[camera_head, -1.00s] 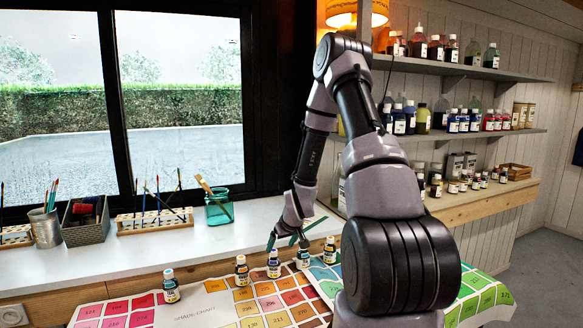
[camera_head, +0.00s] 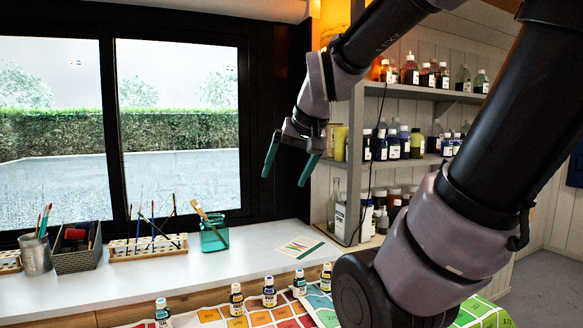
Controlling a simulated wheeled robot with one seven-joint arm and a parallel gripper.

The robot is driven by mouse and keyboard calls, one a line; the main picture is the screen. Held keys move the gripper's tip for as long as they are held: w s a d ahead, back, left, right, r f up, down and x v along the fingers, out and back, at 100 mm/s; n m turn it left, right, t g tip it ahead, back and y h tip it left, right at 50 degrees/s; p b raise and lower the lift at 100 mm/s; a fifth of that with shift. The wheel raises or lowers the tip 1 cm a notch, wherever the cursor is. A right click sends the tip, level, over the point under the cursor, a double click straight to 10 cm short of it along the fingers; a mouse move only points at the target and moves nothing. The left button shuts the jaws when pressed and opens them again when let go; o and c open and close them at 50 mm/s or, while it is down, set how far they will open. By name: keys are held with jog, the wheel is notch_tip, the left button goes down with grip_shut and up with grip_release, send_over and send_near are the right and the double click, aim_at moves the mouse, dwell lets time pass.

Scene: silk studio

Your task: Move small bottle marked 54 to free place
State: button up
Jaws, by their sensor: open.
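My gripper (camera_head: 284,180) is raised above the white counter, its two green fingers apart and pointing down, with nothing between them. Several small bottles with white labels stand upright in a loose row on the colour chart (camera_head: 283,315). They include a far-left bottle (camera_head: 162,310), a dark amber one (camera_head: 236,300), a middle one (camera_head: 269,292), a teal-topped one (camera_head: 300,285) and a right-hand one (camera_head: 326,278). The label numbers are too small to read, so I cannot tell which is 54. My gripper is well above and apart from all of them.
The white counter (camera_head: 170,275) behind the bottles holds a printed card (camera_head: 300,248), a teal jar with brushes (camera_head: 214,234), a brush rack (camera_head: 148,247), a grey basket (camera_head: 78,255) and a metal cup (camera_head: 36,254). Shelves of bottles (camera_head: 425,160) stand at right.

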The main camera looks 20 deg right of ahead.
jog(key=shift+m+y, duration=0.3)
jog(key=shift+y, duration=0.1)
jog(key=s, duration=0.1)
jog(key=s+r, duration=0.1)
jog(key=s, duration=0.1)
jog(key=s+a, duration=0.1)
jog(key=s, duration=0.1)
jog(key=shift+r, duration=0.4)
